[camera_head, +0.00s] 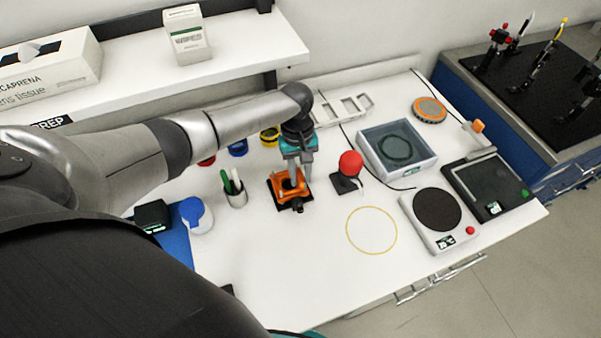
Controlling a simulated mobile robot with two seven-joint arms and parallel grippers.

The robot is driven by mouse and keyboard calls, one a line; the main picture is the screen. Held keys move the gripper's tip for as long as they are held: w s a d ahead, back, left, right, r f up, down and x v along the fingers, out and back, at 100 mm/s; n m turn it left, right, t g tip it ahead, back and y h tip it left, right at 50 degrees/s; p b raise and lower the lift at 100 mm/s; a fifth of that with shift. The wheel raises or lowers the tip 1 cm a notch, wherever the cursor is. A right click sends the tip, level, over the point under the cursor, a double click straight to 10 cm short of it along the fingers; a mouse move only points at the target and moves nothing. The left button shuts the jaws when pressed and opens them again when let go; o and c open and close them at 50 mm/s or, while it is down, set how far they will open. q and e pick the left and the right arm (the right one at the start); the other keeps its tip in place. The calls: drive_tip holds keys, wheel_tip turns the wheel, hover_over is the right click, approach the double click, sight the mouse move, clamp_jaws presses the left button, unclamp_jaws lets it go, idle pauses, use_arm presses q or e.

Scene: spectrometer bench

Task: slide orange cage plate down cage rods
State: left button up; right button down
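The orange cage plate (290,187) is at the middle of the white bench, low over a dark base (297,204). The cage rods are too small to make out clearly. My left gripper (297,176) reaches down from above, with its fingers at the orange plate. I cannot tell whether the fingers are closed on the plate or only beside it. My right gripper is not in view.
A pen cup (236,194) stands just left of the plate, and a red ball on a stand (350,164) just right. A yellow ring (371,230), a round-topped plate device (437,210) and a grey tray (397,148) lie further right. The front bench is clear.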

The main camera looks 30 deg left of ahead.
use_arm(q)
drive_tip(key=o, duration=0.4)
drive_tip(key=shift+r, duration=0.1)
drive_tip(key=r, duration=0.5)
drive_tip(key=w+a+r+p, duration=0.1)
drive_tip(key=r, duration=0.9)
drive_tip(key=shift+w+a, duration=0.3)
drive_tip(key=shift+a, duration=0.05)
